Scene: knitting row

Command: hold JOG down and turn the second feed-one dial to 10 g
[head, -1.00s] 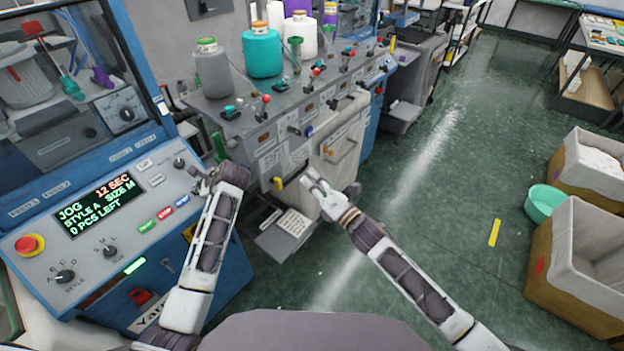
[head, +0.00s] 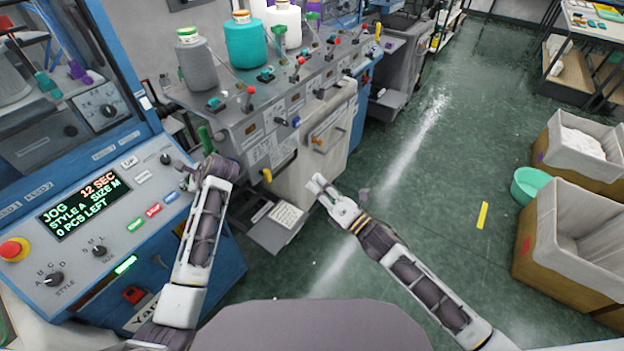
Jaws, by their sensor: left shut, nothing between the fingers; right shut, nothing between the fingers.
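The control panel (head: 75,240) of the blue machine is at the left. Its display (head: 85,205) reads JOG 12 SEC, STYLE A, SIZE M, 0 PCS LEFT. A green, a red and a blue button (head: 171,197) sit beside it; their labels are too small to read. My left gripper (head: 184,178) is shut and empty at the panel's right edge, near the blue button; contact cannot be told. A dark round dial (head: 108,110) on a pale plate shows in the machine's window; I cannot tell whether it is a feed dial. My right gripper (head: 316,184) is shut and empty before the grey cabinet.
A grey machine row (head: 260,130) carries yarn cones, including a teal one (head: 245,42), and red-knobbed levers. A red stop button (head: 13,249) is on the panel. Boxes (head: 570,240) and a green basin (head: 529,184) stand at the right.

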